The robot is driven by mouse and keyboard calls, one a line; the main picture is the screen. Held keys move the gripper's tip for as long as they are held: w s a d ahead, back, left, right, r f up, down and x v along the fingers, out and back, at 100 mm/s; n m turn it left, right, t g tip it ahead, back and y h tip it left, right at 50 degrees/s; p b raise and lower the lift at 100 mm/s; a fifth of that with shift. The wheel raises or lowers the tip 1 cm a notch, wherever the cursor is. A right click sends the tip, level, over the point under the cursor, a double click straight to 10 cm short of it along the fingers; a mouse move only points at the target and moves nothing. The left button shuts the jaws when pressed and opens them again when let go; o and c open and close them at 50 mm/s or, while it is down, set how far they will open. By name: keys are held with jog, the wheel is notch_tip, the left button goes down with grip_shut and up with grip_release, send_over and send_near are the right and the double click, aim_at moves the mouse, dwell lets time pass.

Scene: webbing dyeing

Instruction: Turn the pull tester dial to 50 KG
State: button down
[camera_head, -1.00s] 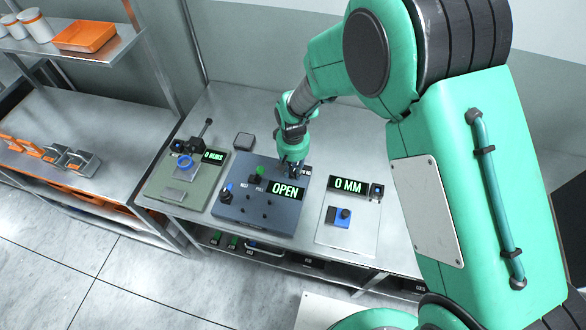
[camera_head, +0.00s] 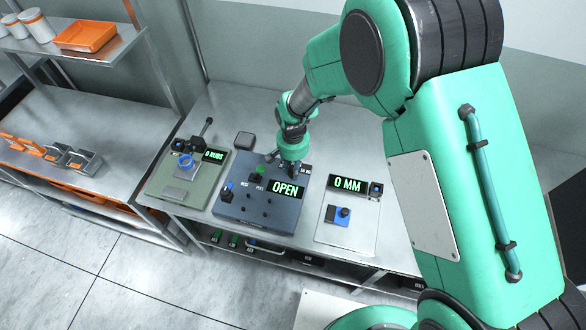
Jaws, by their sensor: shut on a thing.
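The pull tester is a dark blue-grey box (camera_head: 228,209) on the metal bench, with a bright display (camera_head: 285,189) reading "OPEN". On its top are a green knob (camera_head: 260,169), a blue knob (camera_head: 228,188) and several small dark pegs. My gripper (camera_head: 290,170) points down at the box's back right part, just behind the display. It is shut on the dial there, which its fingers hide almost wholly. A tiny label (camera_head: 306,170) beside the fingers is too small to read surely.
A green device (camera_head: 155,185) with a blue ring stands to the left. A pale device (camera_head: 340,235) with a "0 MM" display (camera_head: 347,184) stands to the right. A small dark block (camera_head: 244,139) lies behind. The bench behind the devices is mostly clear.

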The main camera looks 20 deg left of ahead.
jog(key=c, duration=1.5)
grip_release()
jog(key=shift+o, duration=0.2)
notch_tip(320, 180, up, 12)
